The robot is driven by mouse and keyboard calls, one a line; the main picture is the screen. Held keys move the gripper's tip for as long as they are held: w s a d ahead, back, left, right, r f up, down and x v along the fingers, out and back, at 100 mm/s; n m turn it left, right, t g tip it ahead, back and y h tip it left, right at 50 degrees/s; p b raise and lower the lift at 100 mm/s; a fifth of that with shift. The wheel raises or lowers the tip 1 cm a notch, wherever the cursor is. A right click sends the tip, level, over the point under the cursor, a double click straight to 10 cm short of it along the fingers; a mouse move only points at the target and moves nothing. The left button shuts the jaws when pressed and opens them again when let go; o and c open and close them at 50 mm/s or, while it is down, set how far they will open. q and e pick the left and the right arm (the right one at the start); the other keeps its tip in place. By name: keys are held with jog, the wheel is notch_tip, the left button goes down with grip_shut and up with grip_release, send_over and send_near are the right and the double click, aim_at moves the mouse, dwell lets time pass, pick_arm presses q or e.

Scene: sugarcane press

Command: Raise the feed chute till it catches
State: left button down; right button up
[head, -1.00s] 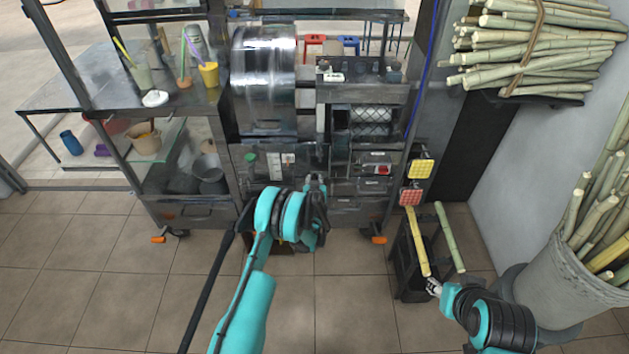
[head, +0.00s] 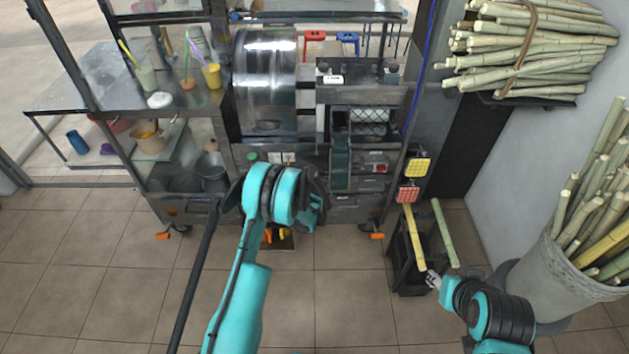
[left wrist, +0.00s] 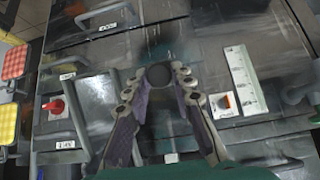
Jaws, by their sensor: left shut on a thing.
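The press stands ahead with its shiny drum (head: 265,75). A narrow dark strip (head: 341,162), apparently the feed chute, hangs upright on its front below the feed opening. In the left wrist view my left gripper (left wrist: 158,82) has its fingertips on both sides of a dark round knob (left wrist: 158,74) and is shut on it. I cannot tell how the knob joins the chute. In the head view my left arm hides the knob and most of this gripper. My right gripper (head: 432,280) is low at the right, beside a black cane stand; its fingers are too small to judge.
The black stand (head: 408,265) holds a yellow and a green cane. A grey bin of canes (head: 560,270) stands at the right. Red (head: 407,192) and yellow (head: 418,168) pads hang beside the press. Shelves with cups and bowls are at the left.

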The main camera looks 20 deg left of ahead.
pick_arm(q)
jog(key=s+d+r+g+h+p, duration=0.1)
jog(key=s+r+g+p, duration=0.2)
jog(key=r, duration=0.7)
jog(key=s+d+r+g+h+p, duration=0.1)
jog(key=s+r+g+p, duration=0.3)
jog(key=r, duration=0.6)
jog(key=shift+s+p, duration=0.2)
jog(key=shift+p, duration=0.9)
jog(key=c, duration=1.3)
grip_release()
jog(key=shift+c, duration=0.2)
jog(key=shift+o, duration=0.2)
jog(key=shift+w, duration=0.1)
notch_tip(320, 180, up, 12)
jog(key=shift+s, duration=0.35)
